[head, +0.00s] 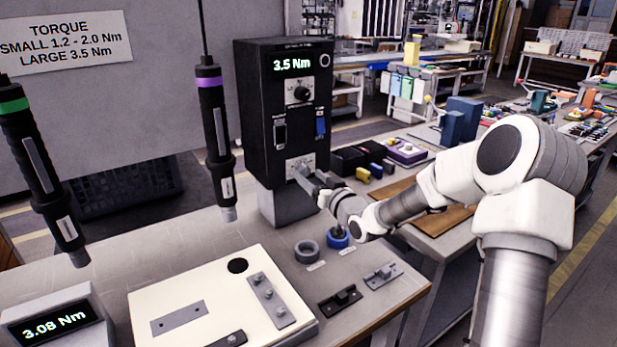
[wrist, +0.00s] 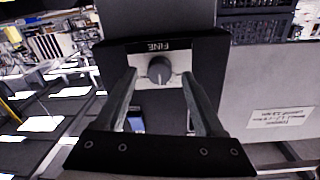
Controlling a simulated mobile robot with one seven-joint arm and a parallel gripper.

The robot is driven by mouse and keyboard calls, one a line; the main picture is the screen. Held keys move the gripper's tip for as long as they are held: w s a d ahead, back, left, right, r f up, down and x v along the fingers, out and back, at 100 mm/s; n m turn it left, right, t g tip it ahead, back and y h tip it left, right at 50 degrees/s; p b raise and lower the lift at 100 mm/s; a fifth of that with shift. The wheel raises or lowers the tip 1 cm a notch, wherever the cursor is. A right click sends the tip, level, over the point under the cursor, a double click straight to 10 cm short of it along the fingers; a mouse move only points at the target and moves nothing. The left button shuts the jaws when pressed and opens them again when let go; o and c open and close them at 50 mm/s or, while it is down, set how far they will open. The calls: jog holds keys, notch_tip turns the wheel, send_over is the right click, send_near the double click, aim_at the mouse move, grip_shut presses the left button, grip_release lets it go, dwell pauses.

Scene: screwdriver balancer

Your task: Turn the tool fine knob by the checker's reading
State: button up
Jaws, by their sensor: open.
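The black tool controller (head: 258,105) stands upright and its display reads 3.5 Nm. In the wrist view its fine knob (wrist: 160,70) is a dark grey dial on a pale plate labelled FINE, which appears upside down. My gripper (head: 305,172) is at the controller's lower front, and its fingers hide most of that knob in the head view. In the wrist view my gripper (wrist: 159,78) is open, one finger on each side of the knob, with gaps between. The checker (head: 58,318), a pale box at the lower left, reads 3.08 Nm.
Two hanging screwdrivers, one green-banded (head: 38,160) and one purple-banded (head: 216,130), hang left of the controller. Another knob (head: 301,93) and a blue switch (head: 321,124) are higher on its face. A cream plate (head: 215,285) with metal parts lies in front. A wall sign (head: 62,40) lists torques.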

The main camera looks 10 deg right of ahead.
jog(key=shift+w+a, duration=0.2)
jog(key=shift+w, duration=0.45)
grip_shut()
